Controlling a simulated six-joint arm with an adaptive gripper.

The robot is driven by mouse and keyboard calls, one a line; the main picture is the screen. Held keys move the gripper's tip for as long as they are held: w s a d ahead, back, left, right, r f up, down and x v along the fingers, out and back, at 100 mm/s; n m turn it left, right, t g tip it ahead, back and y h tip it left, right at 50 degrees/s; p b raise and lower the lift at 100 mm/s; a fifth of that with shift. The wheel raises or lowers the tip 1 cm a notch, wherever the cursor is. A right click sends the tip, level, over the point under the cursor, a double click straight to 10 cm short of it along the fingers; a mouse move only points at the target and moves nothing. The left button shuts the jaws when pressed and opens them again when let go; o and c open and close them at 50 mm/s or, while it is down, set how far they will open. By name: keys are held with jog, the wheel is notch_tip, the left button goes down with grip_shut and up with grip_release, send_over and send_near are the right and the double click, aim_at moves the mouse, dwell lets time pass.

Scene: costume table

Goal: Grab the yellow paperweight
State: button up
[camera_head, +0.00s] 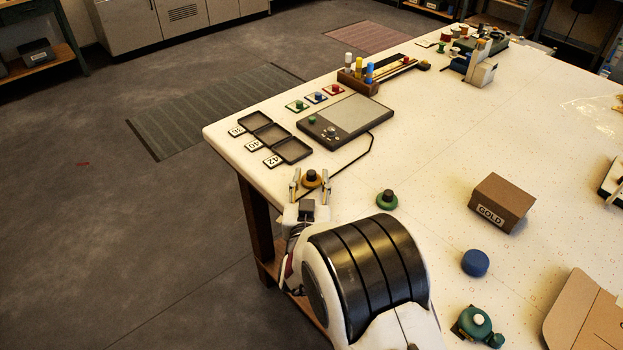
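The yellow paperweight (312,183), a yellow disc with a dark knob on top, is near the left edge of the white table (430,150). My gripper (310,182) points away from the camera at it. Its two pale fingers are spread apart, one to the left and one to the right of the paperweight. The fingers look open, and I cannot tell whether either touches the disc. The gripper's palm and dark block hide the near lower part of the paperweight.
A green paperweight (387,201) stands to the right of my gripper. A blue round piece (475,263) and a brown GOLD box (502,204) are farther right. Dark trays (293,150) and a scale-like device (345,121) with a black cable lie beyond my gripper.

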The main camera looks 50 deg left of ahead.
jog(key=shift+x, duration=1.15)
grip_shut()
